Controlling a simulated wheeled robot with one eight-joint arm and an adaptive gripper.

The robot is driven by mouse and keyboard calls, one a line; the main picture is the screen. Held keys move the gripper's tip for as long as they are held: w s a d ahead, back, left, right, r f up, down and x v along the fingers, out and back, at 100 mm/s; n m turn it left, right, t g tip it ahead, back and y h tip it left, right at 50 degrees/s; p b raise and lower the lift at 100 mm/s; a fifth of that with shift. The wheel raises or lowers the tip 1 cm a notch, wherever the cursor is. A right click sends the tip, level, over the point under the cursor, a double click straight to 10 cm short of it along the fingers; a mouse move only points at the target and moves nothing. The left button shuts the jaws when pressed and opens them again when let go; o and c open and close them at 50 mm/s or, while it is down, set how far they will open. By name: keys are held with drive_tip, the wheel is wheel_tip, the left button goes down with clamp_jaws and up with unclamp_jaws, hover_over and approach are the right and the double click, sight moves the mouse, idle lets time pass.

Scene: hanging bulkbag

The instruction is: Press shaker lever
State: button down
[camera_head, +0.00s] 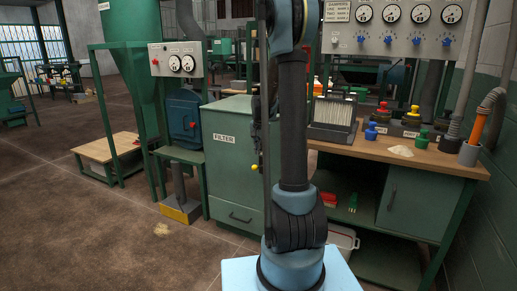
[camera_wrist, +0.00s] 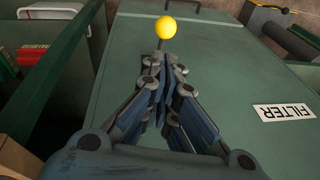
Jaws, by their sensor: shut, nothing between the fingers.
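The shaker lever has a round yellow knob (camera_wrist: 166,27) on a thin dark rod. In the wrist view it stands at the top centre, on the side of the green filter cabinet (camera_wrist: 225,70). My gripper (camera_wrist: 165,66) is shut and empty. In the wrist view its fingertips overlap the rod's line just below the knob; I cannot tell whether they touch it. In the head view the yellow knob (camera_head: 255,168) shows at the cabinet's right part, just left of my arm. My arm hides the area right beside it, and the gripper is hard to make out there.
A wooden workbench (camera_head: 430,159) with coloured weights, a dark tray and a powder pile stands right of the cabinet. A gauge panel (camera_head: 395,28) hangs above it. A blue hatch unit (camera_head: 184,120) and a low wooden table stand left. The floor (camera_head: 80,220) at front left is clear.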

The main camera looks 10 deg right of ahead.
drive_tip(key=x, duration=0.6)
drive_tip(key=shift+s+f, duration=0.1)
drive_tip(key=shift+f, duration=0.15)
idle(0.3)
